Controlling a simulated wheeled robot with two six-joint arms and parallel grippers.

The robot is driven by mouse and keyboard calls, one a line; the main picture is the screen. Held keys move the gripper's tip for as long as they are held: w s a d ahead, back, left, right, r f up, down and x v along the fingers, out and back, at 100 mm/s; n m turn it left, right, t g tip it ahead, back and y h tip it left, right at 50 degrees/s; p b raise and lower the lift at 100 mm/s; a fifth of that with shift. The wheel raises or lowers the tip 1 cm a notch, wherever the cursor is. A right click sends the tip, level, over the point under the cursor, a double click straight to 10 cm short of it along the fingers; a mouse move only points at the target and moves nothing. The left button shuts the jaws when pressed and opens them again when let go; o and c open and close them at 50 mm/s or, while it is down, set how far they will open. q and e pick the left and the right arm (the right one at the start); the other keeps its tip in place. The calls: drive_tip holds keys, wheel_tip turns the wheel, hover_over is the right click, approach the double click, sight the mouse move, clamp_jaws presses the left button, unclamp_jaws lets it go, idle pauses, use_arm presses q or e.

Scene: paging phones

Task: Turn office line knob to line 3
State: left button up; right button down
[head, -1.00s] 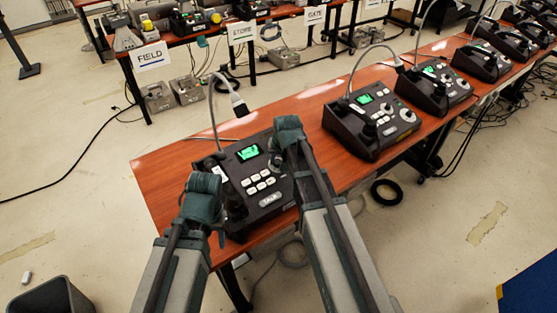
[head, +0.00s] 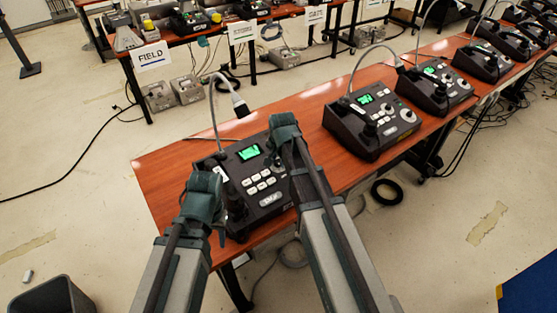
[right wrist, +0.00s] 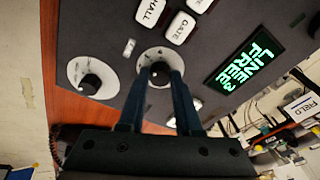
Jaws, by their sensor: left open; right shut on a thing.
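The nearest paging phone (head: 267,215) is a dark desk console with white keys and a gooseneck microphone. My right gripper (head: 283,128) is over its far right part. In the right wrist view, the right gripper's fingers (right wrist: 159,72) are closed around a dark knob (right wrist: 160,77) on a round pale dial. The green display (right wrist: 245,61) reads "LINE 3 FREE"; it also shows in the head view (head: 249,153). A second knob (right wrist: 89,84) sits beside the held one, untouched. My left gripper (head: 205,187) is open at the console's left side; its fingers are partly hidden.
More similar phones (head: 372,122) stand in a row along the wooden table (head: 165,170) to the right. A back table carries signs, one reading FIELD (head: 150,56). A dark bin (head: 52,298) is on the floor at lower left.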

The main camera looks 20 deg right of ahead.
idle(0.3)
drive_tip(key=c, duration=0.6)
unclamp_jaws()
drive_tip(key=shift+r, duration=0.15)
drive_tip(key=p+v, duration=1.3)
drive_tip(key=shift+s+r, duration=0.2)
drive_tip(key=shift+a, duration=0.1)
